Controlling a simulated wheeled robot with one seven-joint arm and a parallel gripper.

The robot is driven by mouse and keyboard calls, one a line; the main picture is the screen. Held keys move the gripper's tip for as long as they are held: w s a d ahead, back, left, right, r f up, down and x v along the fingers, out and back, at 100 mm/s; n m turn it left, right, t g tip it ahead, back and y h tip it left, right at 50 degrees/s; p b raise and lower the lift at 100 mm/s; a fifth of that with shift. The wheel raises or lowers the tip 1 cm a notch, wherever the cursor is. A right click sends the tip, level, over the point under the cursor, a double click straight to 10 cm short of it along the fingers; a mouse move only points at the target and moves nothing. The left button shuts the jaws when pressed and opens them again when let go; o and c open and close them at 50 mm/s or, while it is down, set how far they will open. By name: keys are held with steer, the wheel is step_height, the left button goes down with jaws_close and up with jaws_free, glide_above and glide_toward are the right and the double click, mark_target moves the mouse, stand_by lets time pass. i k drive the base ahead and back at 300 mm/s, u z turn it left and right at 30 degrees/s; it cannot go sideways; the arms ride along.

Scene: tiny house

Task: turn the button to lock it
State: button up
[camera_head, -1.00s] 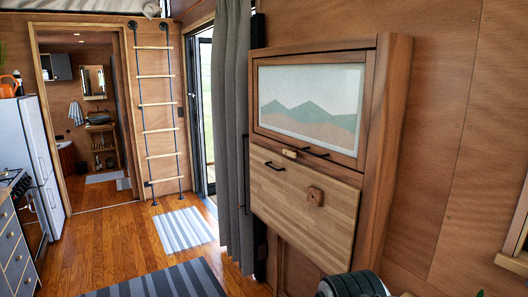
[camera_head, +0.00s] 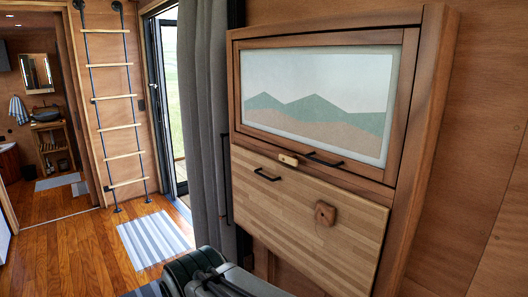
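A wall-mounted wooden cabinet (camera_head: 420,150) fills the right half of the head view. A small light-wood turn button (camera_head: 288,160) sits on the rail between the upper framed door (camera_head: 390,165) and the lower drop-front panel (camera_head: 270,205). It lies roughly along the rail. A square wooden block with a dark centre (camera_head: 325,213) is on the lower panel. Both the upper door and the lower panel look closed. Part of my dark arm shows at the bottom edge, below and left of the cabinet. My gripper's fingers are not visible.
Black bar handles are on the upper door (camera_head: 325,160) and lower panel (camera_head: 267,175). A grey curtain (camera_head: 203,120) hangs close to the cabinet's left side. A ladder (camera_head: 112,110) and striped mat (camera_head: 153,238) are farther left, with open wooden floor (camera_head: 70,250).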

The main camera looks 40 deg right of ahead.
mark_target(293, 162)
steer(key=z, duration=0.55)
steer(key=i, duration=1)
steer(key=z, duration=0.7)
